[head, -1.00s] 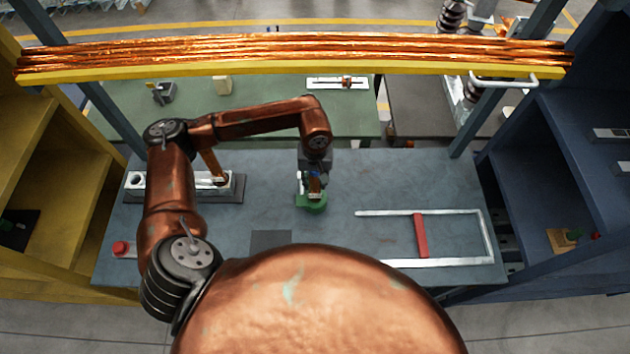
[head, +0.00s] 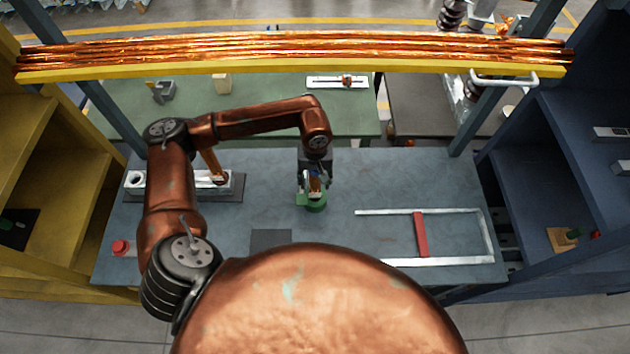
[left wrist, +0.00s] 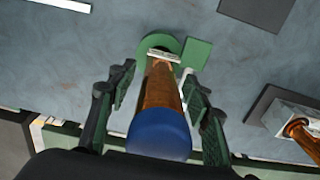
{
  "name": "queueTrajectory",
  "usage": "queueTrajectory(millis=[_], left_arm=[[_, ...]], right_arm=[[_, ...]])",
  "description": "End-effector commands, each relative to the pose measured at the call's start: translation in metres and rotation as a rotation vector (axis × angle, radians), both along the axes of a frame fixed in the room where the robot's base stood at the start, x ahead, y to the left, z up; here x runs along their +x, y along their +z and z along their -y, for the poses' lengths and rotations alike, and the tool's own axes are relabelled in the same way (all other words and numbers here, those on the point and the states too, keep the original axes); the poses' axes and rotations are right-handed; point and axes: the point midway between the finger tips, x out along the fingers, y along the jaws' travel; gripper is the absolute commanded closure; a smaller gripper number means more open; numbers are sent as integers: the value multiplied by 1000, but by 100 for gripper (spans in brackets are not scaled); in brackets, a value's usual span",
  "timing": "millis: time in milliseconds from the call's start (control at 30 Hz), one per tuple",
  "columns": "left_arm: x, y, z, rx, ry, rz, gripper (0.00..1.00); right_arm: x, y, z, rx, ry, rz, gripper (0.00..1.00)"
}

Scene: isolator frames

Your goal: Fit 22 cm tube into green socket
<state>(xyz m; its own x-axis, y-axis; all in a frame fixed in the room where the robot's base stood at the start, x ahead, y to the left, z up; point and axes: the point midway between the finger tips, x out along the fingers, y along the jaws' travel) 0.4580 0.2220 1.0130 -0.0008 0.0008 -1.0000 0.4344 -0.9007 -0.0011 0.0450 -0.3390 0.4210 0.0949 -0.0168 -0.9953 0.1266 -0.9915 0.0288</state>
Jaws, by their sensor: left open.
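The copper-coloured tube with a blue cap (left wrist: 160,133) stands at the green socket (left wrist: 196,55), its far end at the socket's round part. How deep it sits is hard to tell. In the head view the green socket (head: 316,207) is on the blue-grey table, with a little of the tube (head: 315,185) showing above it. My left gripper (head: 314,192) points down over the socket. In the left wrist view its fingers (left wrist: 160,92) are spread on both sides of the tube, with gaps beside it. My right gripper is not in view.
A pale block (head: 140,181) on a dark plate at the left holds another copper tube (head: 213,163), leaning. A red button (head: 121,247) is at the front left. A metal frame with a red bar (head: 420,235) lies at the right. Long copper tubes rest on a yellow beam (head: 300,69) behind.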

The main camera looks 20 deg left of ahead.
Motion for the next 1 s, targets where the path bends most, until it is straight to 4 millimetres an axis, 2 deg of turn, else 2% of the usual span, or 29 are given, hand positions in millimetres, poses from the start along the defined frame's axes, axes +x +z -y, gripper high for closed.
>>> queueTrajectory(millis=[67,500,667,1000], left_arm=[[1,6,0,0,0,2,54],[1,70,0,0,0,2,54],[0,77,0,0,0,1,54],[0,77,0,0,0,0,54]], right_arm=[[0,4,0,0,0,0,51],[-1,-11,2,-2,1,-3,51],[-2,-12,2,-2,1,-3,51],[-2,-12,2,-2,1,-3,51]])
